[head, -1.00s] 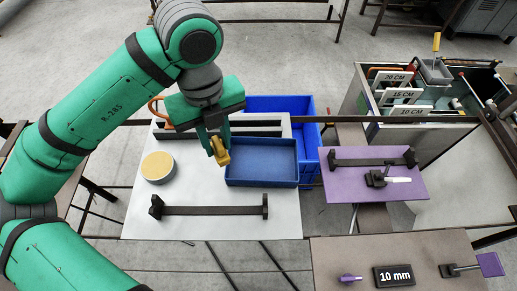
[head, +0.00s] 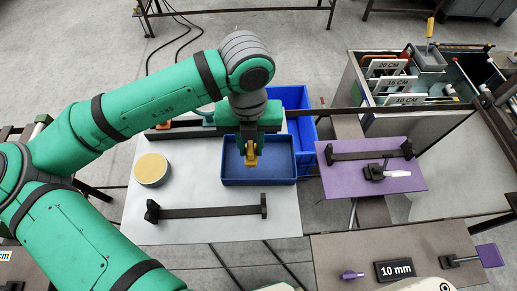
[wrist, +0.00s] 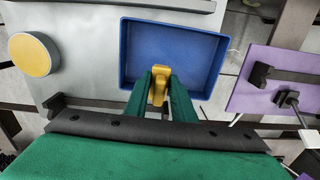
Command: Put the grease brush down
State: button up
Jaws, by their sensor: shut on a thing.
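My gripper (head: 250,148) is shut on the grease brush (head: 251,160), a yellow piece that sticks out between the green fingers. In the head view they overlap the shallow blue tray (head: 281,168). In the wrist view the brush (wrist: 159,82) shows at the tips of my gripper (wrist: 161,94), in front of the tray's (wrist: 205,45) near part. The tray looks empty. The height of the brush above the tray floor is hard to tell. The fingers hide part of the brush.
A round tin with a yellow top (head: 151,168) stands on the white table (head: 185,235) left of the tray. A black rod holder (head: 208,212) lies in front. A blue bin (head: 300,110) is behind. A purple board (head: 400,180) with fixtures is at right.

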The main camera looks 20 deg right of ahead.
jog(key=d+f, duration=0.1)
jog(key=w+d+f, duration=0.1)
jog(key=f, duration=0.1)
jog(key=shift+w, duration=0.2)
jog(key=shift+w+d+f, duration=0.1)
jog(key=shift+d+f, duration=0.05)
jog(key=shift+f, duration=0.4)
jog(key=shift+d+f, duration=0.1)
jog(key=shift+f, duration=1.05)
jog(key=shift+f, duration=0.1)
jog(key=o, duration=1)
notch_tip(320, 180, up, 12)
jog(key=shift+r, duration=0.15)
